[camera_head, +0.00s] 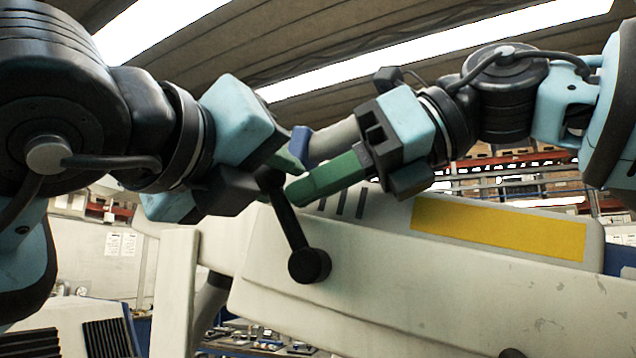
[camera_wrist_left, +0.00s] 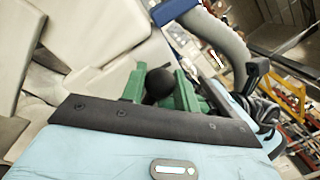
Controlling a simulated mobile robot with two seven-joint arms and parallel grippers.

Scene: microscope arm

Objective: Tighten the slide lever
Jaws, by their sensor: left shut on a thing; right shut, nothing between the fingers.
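The slide lever (camera_head: 291,222) is a black arm with a round hub (camera_head: 309,265) on the side of the pale microscope arm (camera_head: 400,300). It leans up and to the left from the hub. My left gripper (camera_head: 280,170) is shut on the knob at its upper end. In the left wrist view the black knob (camera_wrist_left: 159,86) sits between the green fingers of my left gripper (camera_wrist_left: 160,92). My right gripper (camera_head: 300,190) has its green fingers shut and empty, pointing left just right of the knob. I cannot tell whether they touch the lever.
A yellow strip (camera_head: 497,228) marks the microscope arm at right. A grey curved tube (camera_head: 336,140) with a blue collar (camera_head: 301,143) rises behind the grippers. A pale upright post (camera_head: 178,290) stands at left. There is open space below my left arm.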

